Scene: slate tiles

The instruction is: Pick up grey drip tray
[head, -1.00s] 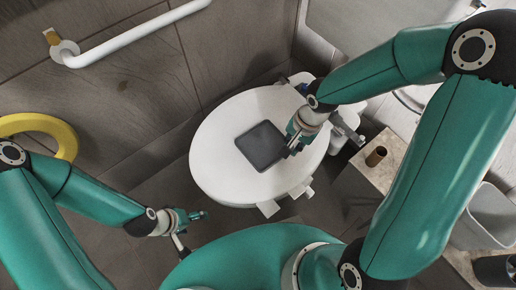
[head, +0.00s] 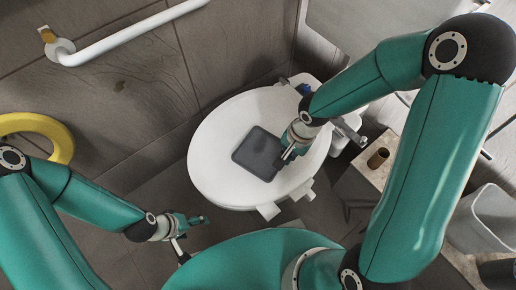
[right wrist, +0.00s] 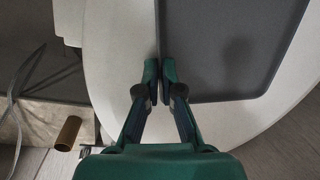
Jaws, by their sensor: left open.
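The grey drip tray (head: 257,152) is a dark, flat, rounded square over the white toilet lid (head: 215,170). In the right wrist view the tray (right wrist: 225,45) fills the upper right, and its edge runs between my fingertips. My right gripper (head: 286,157) is shut on the tray's right edge, and it also shows in the right wrist view (right wrist: 160,72). The tray seems slightly above the lid; its underside is hidden. My left gripper (head: 194,238) is open and empty, low at the left, away from the tray.
A white grab rail (head: 130,37) crosses the wall at upper left. A yellow ring (head: 60,135) is at the left. A grey bin (head: 490,220) is at far right.

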